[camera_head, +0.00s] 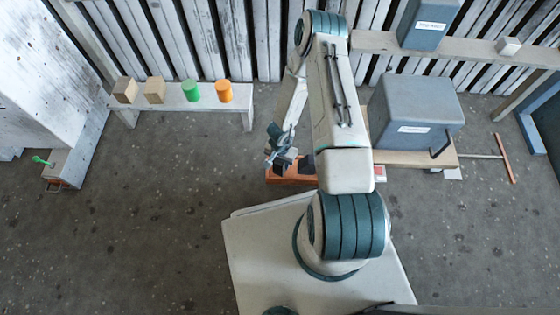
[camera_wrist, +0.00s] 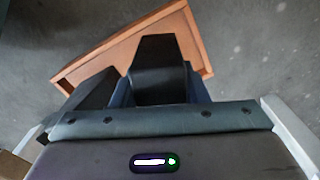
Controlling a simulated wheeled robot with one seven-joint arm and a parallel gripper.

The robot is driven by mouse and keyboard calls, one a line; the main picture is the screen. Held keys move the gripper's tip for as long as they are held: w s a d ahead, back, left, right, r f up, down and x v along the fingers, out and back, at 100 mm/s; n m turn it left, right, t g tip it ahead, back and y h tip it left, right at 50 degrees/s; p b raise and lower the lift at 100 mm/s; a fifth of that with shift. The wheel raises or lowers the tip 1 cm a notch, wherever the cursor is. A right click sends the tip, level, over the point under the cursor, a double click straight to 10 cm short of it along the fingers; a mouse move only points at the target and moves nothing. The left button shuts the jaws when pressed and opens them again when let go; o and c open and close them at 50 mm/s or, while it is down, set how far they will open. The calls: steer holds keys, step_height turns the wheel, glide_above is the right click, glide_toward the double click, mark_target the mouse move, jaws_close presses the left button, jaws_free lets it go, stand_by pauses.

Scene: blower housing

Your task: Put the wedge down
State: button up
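My gripper (camera_head: 281,150) is low over an orange-brown flat piece (camera_head: 283,180), just in front of my base. In the wrist view this orange-brown piece (camera_wrist: 120,45) lies slanted behind two dark finger-like shapes, one at the left and one in the middle, which cover part of it. I cannot tell whether the orange-brown piece is the wedge, or whether it touches the fingers. No other wedge shape is clear in either view. My arm hides part of the area right of the gripper.
A white bench (camera_head: 180,98) at back left holds two wooden blocks (camera_head: 140,91), a green cylinder (camera_head: 191,90) and an orange cylinder (camera_head: 224,91). A grey housing (camera_head: 415,105) stands on a wooden surface at right. A red bar (camera_head: 504,158) lies farther right.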

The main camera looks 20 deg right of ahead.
steer(key=o, duration=0.4)
steer(key=shift+c, duration=0.2)
steer(key=w+a+r+n+t+y+p, duration=0.1)
steer(key=r+p, duration=0.1)
steer(key=r, duration=1)
steer(key=w+a+r+n+y+p, duration=0.1)
steer(key=a+r+n+p, duration=0.1)
steer(key=r, duration=1)
steer(key=w+a+r+n+t+p, duration=0.1)
steer(key=w+r+p, duration=0.1)
steer(key=r, duration=1)
steer(key=s+d+r+n+h, duration=0.1)
steer(key=s+d+r+n, duration=0.1)
steer(key=s+r, duration=0.6)
steer(key=s+d+r+n+h, duration=0.1)
steer(key=s+d+r+n, duration=0.1)
steer(key=s+r, duration=0.7)
steer(key=shift+s+r+g, duration=0.3)
steer(key=shift+r+g, duration=0.1)
steer(key=shift+r, duration=0.8)
